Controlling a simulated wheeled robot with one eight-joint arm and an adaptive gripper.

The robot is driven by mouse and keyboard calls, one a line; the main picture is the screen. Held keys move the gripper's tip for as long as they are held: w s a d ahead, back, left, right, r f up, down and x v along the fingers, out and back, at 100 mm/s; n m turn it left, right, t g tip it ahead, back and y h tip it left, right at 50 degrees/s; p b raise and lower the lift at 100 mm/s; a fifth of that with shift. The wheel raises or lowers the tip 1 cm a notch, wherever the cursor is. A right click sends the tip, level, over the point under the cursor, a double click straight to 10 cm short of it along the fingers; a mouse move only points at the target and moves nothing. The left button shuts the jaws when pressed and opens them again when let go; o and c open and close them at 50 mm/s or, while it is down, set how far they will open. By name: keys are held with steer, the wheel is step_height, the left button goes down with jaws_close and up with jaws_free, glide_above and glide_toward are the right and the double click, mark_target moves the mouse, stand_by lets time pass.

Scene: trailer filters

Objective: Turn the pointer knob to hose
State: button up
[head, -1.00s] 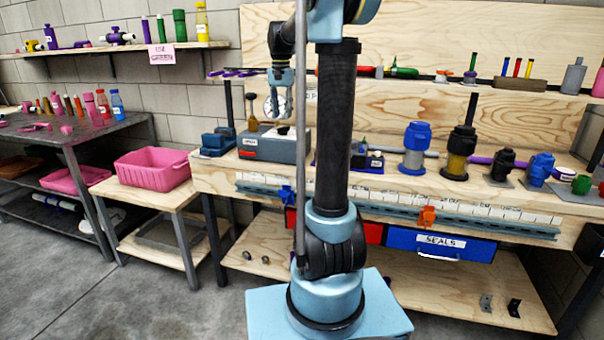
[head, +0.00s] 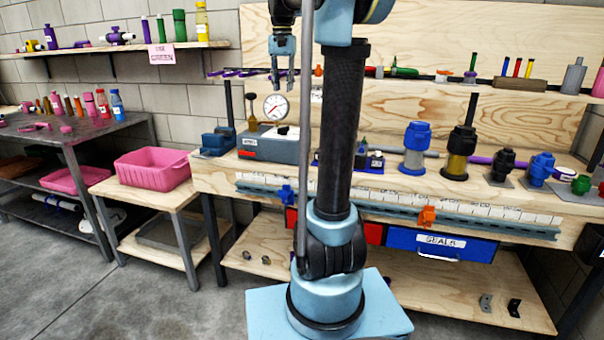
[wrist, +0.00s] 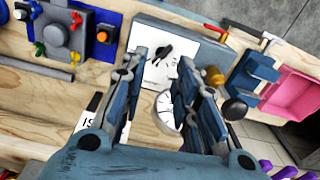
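The black pointer knob (wrist: 164,49) sits on a white marked plate on top of the grey box (head: 285,150). In the wrist view it shows between my finger ends; I cannot read its labels or tell its setting. A round white gauge (head: 275,107) stands at the box; it also shows in the wrist view (wrist: 166,112), partly behind a finger. My gripper (head: 283,88) hangs above the box with its fingers apart and empty. In the wrist view its fingers (wrist: 163,58) lie on either side of the knob's image, clear of it.
A brass fitting (head: 252,122) stands on the box's left. A blue vise-like block (head: 218,141) is left of the box, a pink bin (head: 152,169) farther left. Blue and black filter housings (head: 414,150) stand to the right on the bench. A shelf rail runs behind my gripper.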

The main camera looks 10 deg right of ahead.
steer(key=s+f+n+t, duration=0.1)
steer(key=s+f+n, duration=0.6)
steer(key=s+f, duration=1.5)
steer(key=s+d, duration=0.1)
steer(key=s, duration=0.2)
steer(key=shift+s+f+t, duration=0.2)
steer(key=shift+s+t, duration=0.05)
steer(key=shift+t, duration=0.05)
